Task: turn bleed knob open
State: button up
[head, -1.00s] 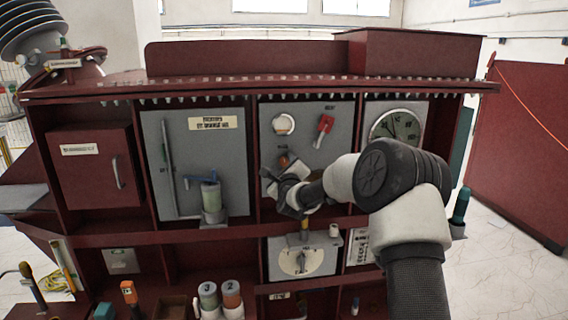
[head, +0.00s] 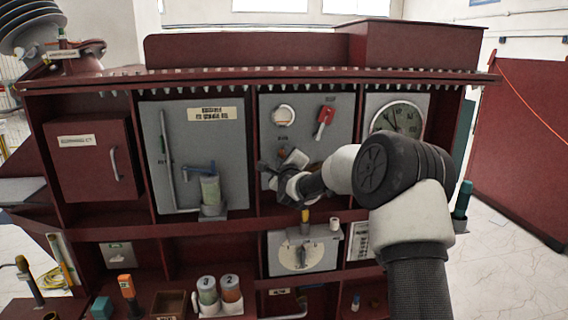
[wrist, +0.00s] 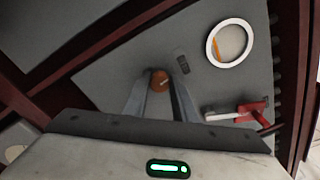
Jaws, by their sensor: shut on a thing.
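The bleed knob, a small round orange-brown knob (wrist: 160,79), sits on the grey panel (wrist: 115,75) between my fingertips in the wrist view. My gripper (wrist: 160,88) is shut on it, one finger on each side. In the head view my gripper (head: 280,165) is at the lower left of the middle grey panel (head: 345,103). There the gripper and wrist hide most of the knob. A small dark label (wrist: 183,62) is beside the knob in the wrist view.
A white-rimmed round window (head: 283,115) and a red-handled valve (head: 324,120) are above my gripper on the same panel. A dial gauge (head: 397,121) is to the right. A glass cylinder (head: 210,188) stands on the left panel. A shelf edge (head: 235,231) runs below.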

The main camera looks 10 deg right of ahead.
jog(key=n+b, duration=0.2)
jog(key=b, duration=0.1)
jog(key=n+b, duration=0.2)
jog(key=b, duration=0.1)
jog(key=shift+f+n, duration=0.3)
jog(key=shift+f, duration=0.1)
jog(key=n+b, duration=0.3)
jog(key=b, duration=0.1)
jog(key=shift+n, duration=0.4)
jog(key=n+b, duration=0.3)
jog(key=n, duration=0.1)
jog(key=shift+r+n+t+y+b, duration=0.1)
jog(key=shift+n+t+y+b, duration=0.2)
jog(key=shift+b, duration=0.1)
jog(key=shift+d+r+n+b, duration=0.15)
jog(key=shift+n+b, duration=0.75)
jog(key=shift+n, duration=0.8)
jog(key=o, duration=1)
jog(key=shift+o, duration=0.2)
